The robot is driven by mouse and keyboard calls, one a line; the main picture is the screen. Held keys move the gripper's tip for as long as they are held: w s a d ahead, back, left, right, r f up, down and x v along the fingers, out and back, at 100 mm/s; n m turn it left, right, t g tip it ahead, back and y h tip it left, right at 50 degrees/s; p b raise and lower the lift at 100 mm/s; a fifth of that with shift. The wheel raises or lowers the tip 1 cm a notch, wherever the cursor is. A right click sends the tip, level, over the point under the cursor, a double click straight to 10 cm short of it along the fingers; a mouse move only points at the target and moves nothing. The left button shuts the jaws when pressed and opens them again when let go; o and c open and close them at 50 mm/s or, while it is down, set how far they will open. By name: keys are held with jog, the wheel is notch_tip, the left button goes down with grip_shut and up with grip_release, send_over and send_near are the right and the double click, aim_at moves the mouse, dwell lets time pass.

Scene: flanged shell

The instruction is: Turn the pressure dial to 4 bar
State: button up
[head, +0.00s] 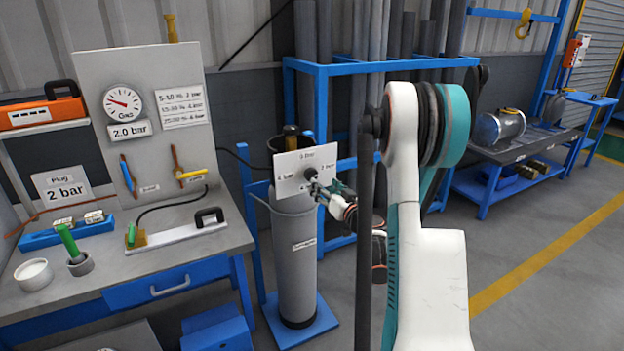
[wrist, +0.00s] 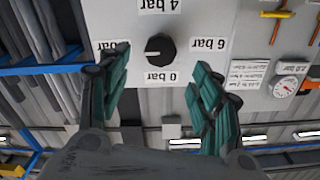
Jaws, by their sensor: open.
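The pressure dial is a black round knob (head: 310,172) on a white plate (head: 287,163) above the grey cylinder. In the wrist view the knob (wrist: 161,47) sits on the plate, with labels around it: 4 bar at the top, 6 bar at the right, 0 bar at the bottom. The left label is partly covered by a finger. A small pale mark shows on the knob's left side, toward that label. My gripper (head: 318,191) is open in front of the plate. In the wrist view its teal fingers (wrist: 157,70) stand apart on either side of the knob, not closed on it.
A grey gas cylinder (head: 296,265) stands under the plate on a blue base. A workbench (head: 170,250) with a gauge board (head: 153,75) is at the left. A blue rack of pipes (head: 345,70) stands behind. Floor is open at the right.

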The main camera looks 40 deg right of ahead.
aim_at(313, 176)
jog(key=b+x, duration=0.2)
jog(key=x, duration=0.7)
jog(key=shift+w, duration=0.2)
jog(key=c, duration=1.1)
